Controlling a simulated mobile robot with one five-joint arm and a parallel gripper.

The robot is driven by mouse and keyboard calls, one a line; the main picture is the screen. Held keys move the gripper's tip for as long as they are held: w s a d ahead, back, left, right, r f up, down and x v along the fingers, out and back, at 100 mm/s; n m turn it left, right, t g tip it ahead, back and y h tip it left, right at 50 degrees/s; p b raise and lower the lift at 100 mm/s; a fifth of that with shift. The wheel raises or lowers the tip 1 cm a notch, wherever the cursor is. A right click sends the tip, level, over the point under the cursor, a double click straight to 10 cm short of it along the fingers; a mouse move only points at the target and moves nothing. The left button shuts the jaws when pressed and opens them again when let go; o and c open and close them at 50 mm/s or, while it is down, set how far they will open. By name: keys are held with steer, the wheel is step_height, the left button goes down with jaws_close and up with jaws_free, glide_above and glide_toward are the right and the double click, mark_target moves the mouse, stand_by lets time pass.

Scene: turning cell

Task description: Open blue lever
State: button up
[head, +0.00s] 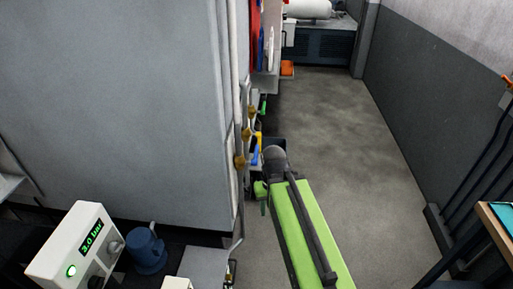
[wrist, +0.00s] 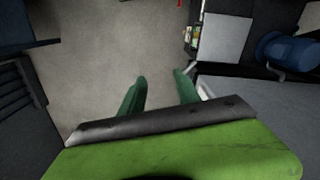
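The blue lever (head: 254,155) sits on a brass valve (head: 240,161) on the vertical pipe beside the large grey cabinet in the head view. It is small and partly crowded by my arm's dark end joint just to its right. I cannot make it out in the wrist view. My gripper (wrist: 161,76) shows in the wrist view with two dark green fingers spread apart and bare floor between them. It is open and empty. In the head view my green arm reaches close to the pipe, and its end hides most of the gripper; touching or apart from the lever I cannot tell.
A yellow lever (head: 258,138) and a green lever (head: 263,104) are farther along the pipes. The grey cabinet (head: 120,95) blocks the left. A white gauge box (head: 75,250) and a blue motor (head: 147,248) stand at lower left. Floor (head: 350,140) is clear to the right.

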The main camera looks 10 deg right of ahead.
steer(key=m+t+y+b, duration=0.7)
steer(key=t+y+b, duration=0.3)
steer(key=y+b, duration=0.25)
glide_toward(256, 148)
steer(key=b+x, duration=0.1)
steer(key=x, duration=0.2)
steer(key=b+x, duration=0.1)
steer(key=x, duration=0.2)
steer(key=f+b+x, duration=0.1)
steer(key=x, duration=0.3)
jaws_close()
steer(key=shift+d, duration=0.1)
